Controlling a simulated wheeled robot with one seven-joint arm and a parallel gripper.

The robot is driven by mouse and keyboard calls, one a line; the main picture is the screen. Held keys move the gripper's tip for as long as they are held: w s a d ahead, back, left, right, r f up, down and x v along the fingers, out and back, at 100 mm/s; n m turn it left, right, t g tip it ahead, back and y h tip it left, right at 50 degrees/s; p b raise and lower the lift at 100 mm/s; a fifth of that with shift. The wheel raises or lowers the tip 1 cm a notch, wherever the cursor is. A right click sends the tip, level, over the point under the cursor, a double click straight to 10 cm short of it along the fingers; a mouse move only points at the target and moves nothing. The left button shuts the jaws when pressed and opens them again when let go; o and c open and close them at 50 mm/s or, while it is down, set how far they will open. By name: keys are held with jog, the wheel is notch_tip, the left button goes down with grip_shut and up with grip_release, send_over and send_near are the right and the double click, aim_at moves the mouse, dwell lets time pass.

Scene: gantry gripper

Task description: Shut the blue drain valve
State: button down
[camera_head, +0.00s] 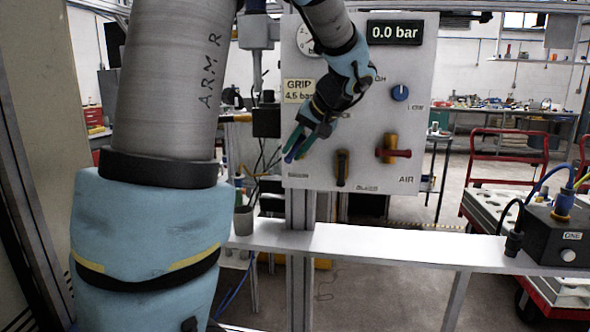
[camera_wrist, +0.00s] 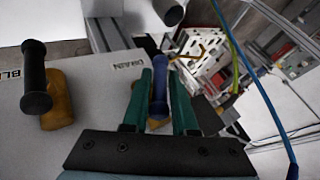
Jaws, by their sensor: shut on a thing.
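The blue drain valve handle (camera_wrist: 158,95) stands between the two green fingers of my gripper (camera_wrist: 162,85) in the wrist view, next to the DRAIN label (camera_wrist: 127,66). Part of a brass valve body shows beside it. My gripper is shut on the blue handle. In the head view, my gripper (camera_head: 294,146) is at the lower left of the white panel (camera_head: 345,115). The blue handle (camera_head: 290,158) shows there only as a small tip slanting down to the left. The gripper and wrist hide most of the drain valve and its label is hard to read.
A black-handled valve (camera_head: 342,167) on a brass body is to the right on the panel. A red-handled AIR valve (camera_head: 394,152) is farther right, below a blue knob (camera_head: 400,92). The display (camera_head: 394,32) reads 0.0 bar. A pale shelf (camera_head: 390,245) runs below the panel.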

jog(key=y+b, duration=0.1)
jog(key=t+y+b, duration=0.1)
jog(key=b, duration=0.1)
jog(key=m+y+b, duration=0.1)
jog(key=shift+d+f+t+y+b, duration=0.1)
jog(key=shift+f+t+y+b, duration=0.2)
jog(key=shift+b, duration=0.1)
jog(key=shift+r+t+y+b, duration=0.2)
jog(key=shift+t+y+b, duration=0.1)
jog(key=shift+y+b, duration=0.45)
jog(key=c, duration=0.8)
grip_release()
jog(key=shift+r, duration=0.1)
jog(key=b+v, duration=0.1)
jog(key=v, duration=0.9)
jog(key=shift+s+d, duration=0.25)
jog(key=shift+d, duration=0.05)
